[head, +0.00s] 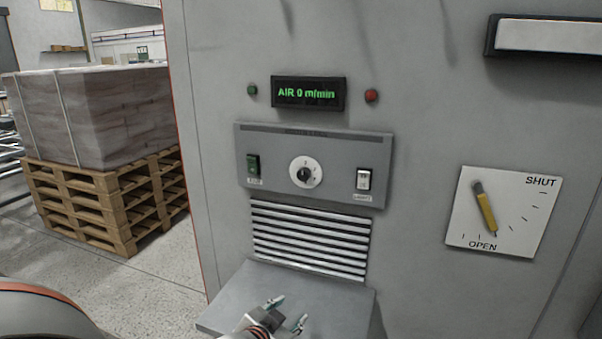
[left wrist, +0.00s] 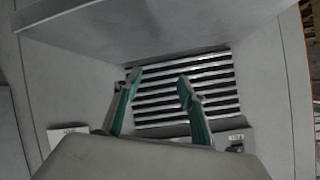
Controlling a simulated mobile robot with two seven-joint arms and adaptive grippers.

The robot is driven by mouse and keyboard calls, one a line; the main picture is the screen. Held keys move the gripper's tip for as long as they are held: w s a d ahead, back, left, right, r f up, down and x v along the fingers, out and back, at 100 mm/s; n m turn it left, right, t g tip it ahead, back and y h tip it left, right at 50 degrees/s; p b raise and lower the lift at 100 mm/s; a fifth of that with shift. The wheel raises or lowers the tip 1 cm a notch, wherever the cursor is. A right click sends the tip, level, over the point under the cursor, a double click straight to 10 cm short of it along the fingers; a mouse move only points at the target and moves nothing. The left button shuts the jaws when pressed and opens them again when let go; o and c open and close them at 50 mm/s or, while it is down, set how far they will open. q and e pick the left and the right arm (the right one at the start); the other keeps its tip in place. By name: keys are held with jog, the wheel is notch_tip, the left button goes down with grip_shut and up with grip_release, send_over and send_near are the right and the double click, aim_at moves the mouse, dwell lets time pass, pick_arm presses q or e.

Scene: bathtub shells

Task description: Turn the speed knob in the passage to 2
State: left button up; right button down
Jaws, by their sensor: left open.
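The speed knob (head: 305,174) is a small dark knob on a round white dial, in the middle of a grey control panel (head: 275,182). A display (head: 308,93) above the panel reads "AIR 0 m/min" in green. My left gripper (head: 287,311) is open and empty, below the knob and over the grey shelf (head: 232,298). In the left wrist view its two green fingers (left wrist: 158,84) stand apart in front of the slatted vent. The knob cannot be made out in the left wrist view. My right gripper is not in view.
A green switch (head: 253,165) and a white switch (head: 364,180) flank the knob. A vent (head: 310,240) lies below the panel. A yellow lever (head: 484,208) on a SHUT/OPEN plate is at right. Stacked pallets (head: 105,200) stand at left, with open floor before them.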

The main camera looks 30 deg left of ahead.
pick_arm(q)
jog(key=w+a+r+n+t, duration=0.25)
jog(key=w+r, duration=0.45)
jog(key=r, duration=0.5)
jog(key=n+t+y+p, duration=0.2)
jog(key=n+t, duration=0.1)
jog(key=n, duration=0.2)
send_near(302, 175)
jog(key=w, duration=0.2)
jog(key=x, duration=0.7)
jog(key=shift+s+a+r, duration=0.1)
jog(key=shift+a, duration=0.15)
jog(key=c, duration=1.1)
